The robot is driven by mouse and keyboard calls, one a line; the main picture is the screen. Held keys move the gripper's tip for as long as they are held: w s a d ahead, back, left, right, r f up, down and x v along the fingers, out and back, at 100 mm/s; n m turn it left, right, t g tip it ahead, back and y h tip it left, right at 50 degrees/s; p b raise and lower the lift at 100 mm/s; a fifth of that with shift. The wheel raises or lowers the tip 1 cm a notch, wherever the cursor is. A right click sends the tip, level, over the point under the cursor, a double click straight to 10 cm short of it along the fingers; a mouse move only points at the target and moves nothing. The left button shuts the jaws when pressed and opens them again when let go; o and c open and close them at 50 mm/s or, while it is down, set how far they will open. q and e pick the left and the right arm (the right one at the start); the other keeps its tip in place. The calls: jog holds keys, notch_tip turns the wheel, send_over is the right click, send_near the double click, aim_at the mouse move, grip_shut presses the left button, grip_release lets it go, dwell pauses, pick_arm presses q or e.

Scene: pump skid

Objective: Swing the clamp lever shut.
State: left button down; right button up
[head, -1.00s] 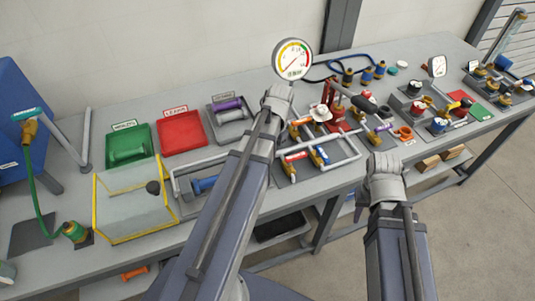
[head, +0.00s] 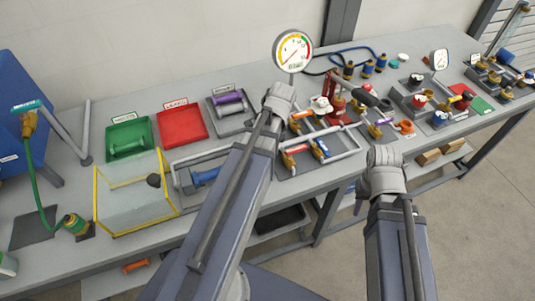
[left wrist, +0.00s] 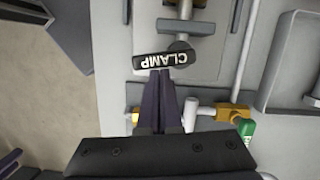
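The clamp lever's black handle (left wrist: 165,59), lettered CLAMP, shows upside down in the left wrist view. A grey cross bar and post (left wrist: 187,26) of the clamp stand just beyond it. My left gripper (left wrist: 161,73) has its dark purple fingers together, with tips right at the handle's edge; whether they touch it I cannot tell. Nothing shows between the fingers. In the head view my left forearm hides these fingertips and the handle. My right gripper (head: 360,203) hangs off the table's front edge, its fingers mostly hidden behind its wrist.
A pipe rack with coloured valve handles (head: 314,148) stands right of my left arm. A round gauge (head: 292,51) rises behind. A green tray (head: 112,131), a red tray (head: 180,127) and a yellow-edged clear box (head: 120,205) are to the left.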

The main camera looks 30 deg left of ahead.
pick_arm(q)
jog(key=shift+a, duration=0.4)
jog(key=shift+w, duration=0.1)
